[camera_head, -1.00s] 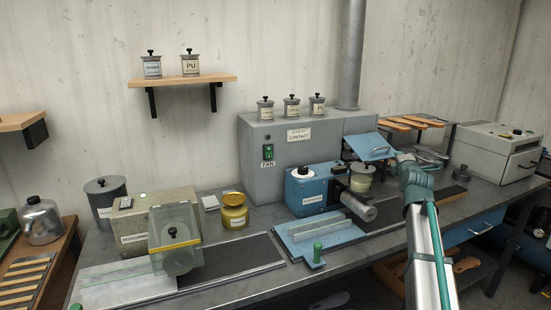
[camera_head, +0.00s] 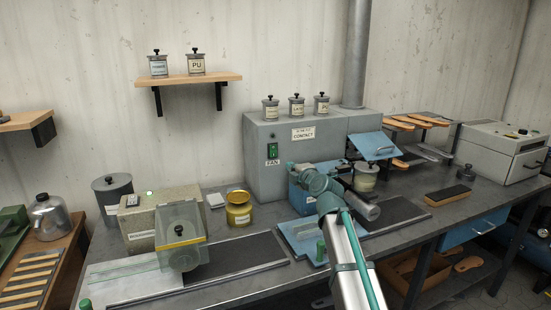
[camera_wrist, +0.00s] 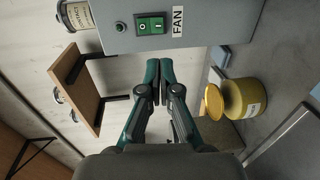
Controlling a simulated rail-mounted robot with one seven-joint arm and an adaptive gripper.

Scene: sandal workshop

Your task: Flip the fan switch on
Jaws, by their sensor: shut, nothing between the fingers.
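The fan switch (camera_head: 272,151) is a green rocker on the front of the grey cabinet (camera_head: 255,185), above a FAN label (camera_head: 272,162). In the wrist view the switch (camera_wrist: 151,25) and its label (camera_wrist: 178,22) appear turned sideways near the top. My gripper (camera_wrist: 160,82) is shut and empty, with its fingertips together and apart from the switch, pointing toward the cabinet. In the head view my gripper (camera_head: 293,168) is in front of the cabinet, right of and a little below the switch. I cannot tell the rocker's position for sure.
A yellow tin (camera_head: 238,212) stands on the bench left of my gripper, and also shows in the wrist view (camera_wrist: 244,98). A blue machine (camera_head: 300,200) is partly hidden behind my arm. Jars (camera_head: 296,104) stand on the cabinet. A wooden shelf (camera_head: 185,79) hangs at left.

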